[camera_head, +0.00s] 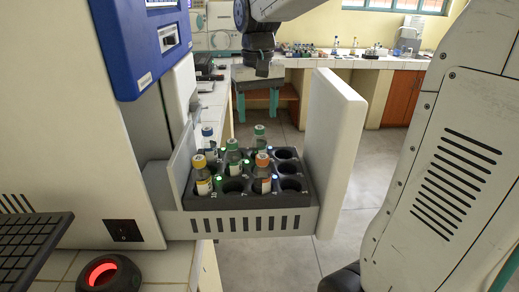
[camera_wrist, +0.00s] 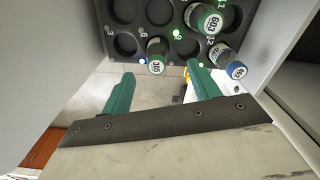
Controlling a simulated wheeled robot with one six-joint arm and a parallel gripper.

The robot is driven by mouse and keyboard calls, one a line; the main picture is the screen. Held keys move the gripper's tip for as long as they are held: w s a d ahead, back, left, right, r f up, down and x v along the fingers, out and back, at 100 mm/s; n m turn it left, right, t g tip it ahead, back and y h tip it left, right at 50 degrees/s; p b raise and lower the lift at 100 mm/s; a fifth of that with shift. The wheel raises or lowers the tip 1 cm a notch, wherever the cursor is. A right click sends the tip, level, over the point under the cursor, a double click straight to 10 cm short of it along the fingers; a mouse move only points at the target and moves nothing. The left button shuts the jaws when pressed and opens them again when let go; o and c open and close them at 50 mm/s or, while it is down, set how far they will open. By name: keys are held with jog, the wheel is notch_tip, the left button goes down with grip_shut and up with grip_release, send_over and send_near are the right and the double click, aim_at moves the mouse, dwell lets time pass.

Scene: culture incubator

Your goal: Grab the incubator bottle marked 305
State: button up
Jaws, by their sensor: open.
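A green-capped bottle (camera_head: 259,133) stands in the far row of the black rack. In the wrist view its cap (camera_wrist: 157,62) seems to read 305, though the last digit is hard to make out. A second green-capped bottle (camera_head: 232,153) stands nearer; its cap in the wrist view (camera_wrist: 211,23) carries another number. My gripper (camera_head: 257,117) is open and empty beyond and above the rack, pointing down. In the wrist view its teal fingertips (camera_wrist: 160,72) lie either side of the first green-capped bottle in the picture, apart from it.
The black rack (camera_head: 290,200) sits in the incubator's pulled-out drawer (camera_head: 215,222), with the tall white drawer front (camera_head: 340,150) to the right. Blue-capped (camera_head: 207,134), yellow-capped (camera_head: 201,170) and orange-capped (camera_head: 262,168) bottles also stand in it. Several slots are empty. The incubator body (camera_head: 60,120) is left.

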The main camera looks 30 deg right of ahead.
aim_at(260, 127)
jog(key=shift+w+d+f, duration=0.15)
jog(key=shift+w, duration=0.2)
jog(key=shift+f, duration=0.3)
jog(key=f, duration=0.7)
jog(key=shift+s+d, duration=0.1)
jog(key=shift+d, duration=0.2)
jog(key=c, duration=1.1)
